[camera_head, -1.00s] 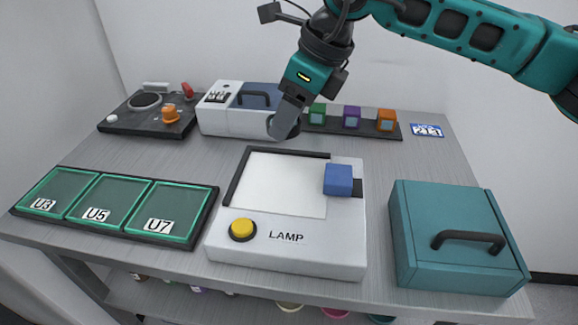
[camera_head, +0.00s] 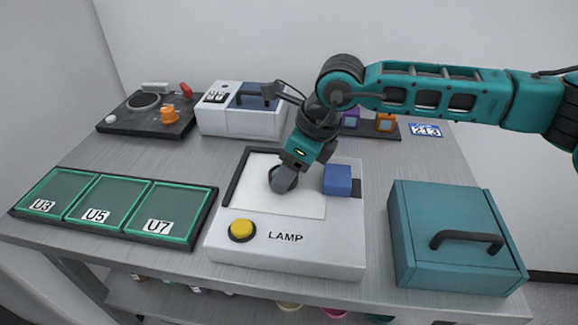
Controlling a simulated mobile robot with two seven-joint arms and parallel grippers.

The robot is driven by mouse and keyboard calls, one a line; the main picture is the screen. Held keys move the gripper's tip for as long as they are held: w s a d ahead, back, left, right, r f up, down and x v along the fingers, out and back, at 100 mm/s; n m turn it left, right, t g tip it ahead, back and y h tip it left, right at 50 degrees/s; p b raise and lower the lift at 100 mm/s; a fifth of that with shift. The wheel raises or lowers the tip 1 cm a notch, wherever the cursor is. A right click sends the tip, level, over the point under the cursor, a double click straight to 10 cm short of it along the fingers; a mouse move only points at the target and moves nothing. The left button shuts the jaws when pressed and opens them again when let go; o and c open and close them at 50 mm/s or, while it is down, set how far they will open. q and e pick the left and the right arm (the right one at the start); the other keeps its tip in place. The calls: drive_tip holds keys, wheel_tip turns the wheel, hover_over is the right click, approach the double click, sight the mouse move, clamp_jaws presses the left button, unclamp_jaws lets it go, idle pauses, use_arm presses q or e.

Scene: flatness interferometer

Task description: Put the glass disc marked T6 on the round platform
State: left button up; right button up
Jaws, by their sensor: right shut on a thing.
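My right gripper (camera_head: 282,178) points down over the white square plate (camera_head: 262,205) of the LAMP box. It is shut on a small greyish, round-edged thing that looks like a glass disc (camera_head: 284,182); no mark on it can be read. I cannot tell whether the disc touches the plate. A round ring-shaped seat (camera_head: 145,101) sits on the dark instrument base at the back left, the only round platform-like part I see. My left gripper is not in view.
The LAMP box has a yellow button (camera_head: 242,230) and a blue block (camera_head: 338,179). A tray (camera_head: 128,234) labelled U3, U5, U7 lies left. A teal handled box (camera_head: 425,208) stands right. A white case (camera_head: 225,119) and coloured blocks (camera_head: 386,121) are behind.

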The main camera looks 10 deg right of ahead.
drive_tip(key=shift+f, duration=0.15)
drive_tip(key=o, duration=1.1)
